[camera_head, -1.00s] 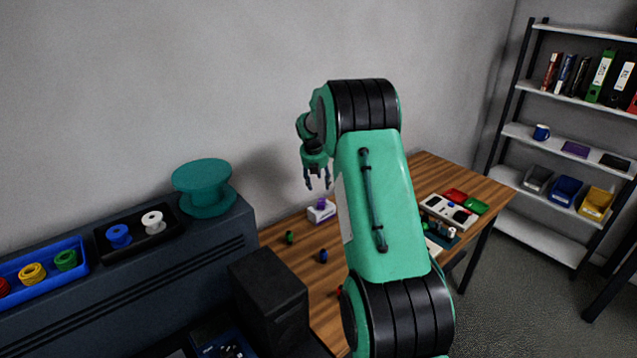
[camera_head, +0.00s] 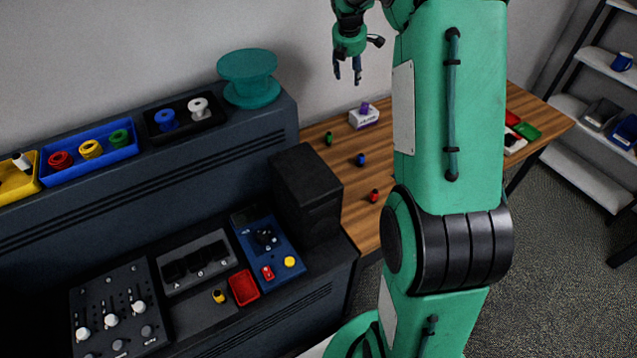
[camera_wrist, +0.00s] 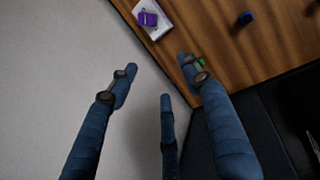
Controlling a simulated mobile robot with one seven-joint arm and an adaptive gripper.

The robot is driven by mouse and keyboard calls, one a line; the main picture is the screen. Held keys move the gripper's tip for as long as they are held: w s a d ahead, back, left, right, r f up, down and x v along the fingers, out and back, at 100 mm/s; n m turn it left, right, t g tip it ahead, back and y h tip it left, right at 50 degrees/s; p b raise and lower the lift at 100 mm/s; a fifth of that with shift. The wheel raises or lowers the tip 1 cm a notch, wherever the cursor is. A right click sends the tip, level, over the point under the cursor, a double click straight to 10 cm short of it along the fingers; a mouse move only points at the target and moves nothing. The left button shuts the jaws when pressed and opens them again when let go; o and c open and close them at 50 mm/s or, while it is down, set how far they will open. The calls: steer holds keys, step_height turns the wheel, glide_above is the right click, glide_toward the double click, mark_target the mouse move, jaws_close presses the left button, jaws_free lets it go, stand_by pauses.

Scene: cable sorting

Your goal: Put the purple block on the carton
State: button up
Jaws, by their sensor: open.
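The purple block (camera_head: 364,107) sits on top of the small white carton (camera_head: 366,119) on the wooden table, near the wall. In the wrist view the purple block (camera_wrist: 148,18) lies on the carton's white top (camera_wrist: 163,28), at the upper middle. My gripper (camera_head: 348,80) is open and empty, in the air above and to the left of the carton in the head view. Its fingers (camera_wrist: 160,85) are spread in the wrist view, apart from the block and the carton.
A green piece (camera_head: 328,138), a blue piece (camera_head: 361,160) and a red piece (camera_head: 375,196) stand on the table (camera_head: 345,210). A black box (camera_head: 308,190) and a dark console (camera_head: 215,225) with trays and a teal spool (camera_head: 248,78) stand at left.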

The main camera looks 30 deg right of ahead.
steer(key=s+a+r+m, duration=0.3)
steer(key=s+a+r, duration=0.25)
steer(key=a, duration=0.25)
steer(key=s+a+r+m+t+y, duration=0.1)
steer(key=s+a+r+m, duration=0.25)
steer(key=s+a, duration=0.4)
steer(key=s+a+r+m, duration=0.2)
steer(key=s+a+r, duration=0.35)
steer(key=a, duration=0.25)
steer(key=s+a+f+m+y, duration=0.1)
steer(key=s+a+m, duration=0.4)
steer(key=s, duration=0.8)
steer(key=s+a+f+m+t+y, duration=0.1)
steer(key=s+a+f+m, duration=0.2)
steer(key=s+a, duration=0.7)
steer(key=s+m, duration=0.2)
steer(key=s, duration=0.1)
steer(key=shift+t, duration=0.3)
steer(key=shift+f, duration=0.2)
